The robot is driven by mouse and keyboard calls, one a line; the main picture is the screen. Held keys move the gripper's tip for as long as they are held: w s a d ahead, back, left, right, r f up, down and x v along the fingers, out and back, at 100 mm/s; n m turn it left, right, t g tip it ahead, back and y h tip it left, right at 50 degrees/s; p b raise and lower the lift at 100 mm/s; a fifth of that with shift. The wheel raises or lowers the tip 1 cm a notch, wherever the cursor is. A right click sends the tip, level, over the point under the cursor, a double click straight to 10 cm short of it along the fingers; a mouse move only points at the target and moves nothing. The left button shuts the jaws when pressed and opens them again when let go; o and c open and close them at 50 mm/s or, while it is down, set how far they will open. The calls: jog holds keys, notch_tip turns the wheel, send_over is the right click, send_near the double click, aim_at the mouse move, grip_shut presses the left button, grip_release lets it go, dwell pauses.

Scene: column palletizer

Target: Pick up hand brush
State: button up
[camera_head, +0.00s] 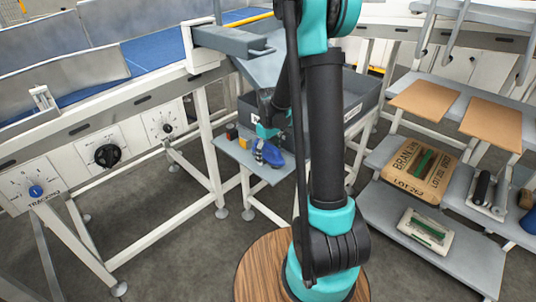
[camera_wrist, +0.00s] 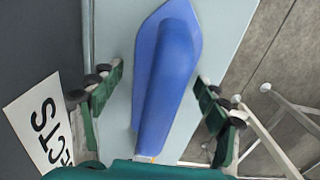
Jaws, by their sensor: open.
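A blue item with a broad pointed end and a long rounded handle (camera_wrist: 168,62) lies on a light grey shelf (camera_wrist: 112,28) in the wrist view. It seems to be the hand brush, but no bristles show. In the head view it is the small blue shape (camera_head: 271,153) on the small shelf beside the conveyor frame. My gripper (camera_wrist: 160,82) is open, with one green finger on each side of the blue item. Neither finger clearly touches it. The handle's near end is partly hidden by my gripper's body.
Small orange (camera_head: 244,143) and dark (camera_head: 231,131) items stand on the same shelf. A grey bin (camera_head: 362,108) is close behind my arm. The conveyor frame (camera_head: 205,130) stands to the left. Shelves at right hold a bran sack (camera_head: 405,170) and cardboard sheets (camera_head: 425,98).

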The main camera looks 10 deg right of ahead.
aim_at(268, 145)
jog(key=shift+c, duration=0.2)
jog(key=c, duration=1.3)
jog(key=shift+r, duration=0.1)
jog(key=shift+s+a+r, duration=0.15)
jog(key=shift+a+r, duration=0.05)
jog(key=shift+r, duration=0.2)
notch_tip(268, 145, up, 6)
jog(key=shift+r, duration=0.2)
jog(key=s+a, duration=0.3)
jog(key=a, duration=0.2)
jog(key=s+a, duration=0.4)
jog(key=a, duration=0.1)
jog(key=s+a, duration=0.4)
jog(key=a, duration=0.1)
jog(key=shift+s+a+f, duration=0.15)
jog(key=shift+s+a, duration=0.1)
jog(key=shift+a, duration=0.15)
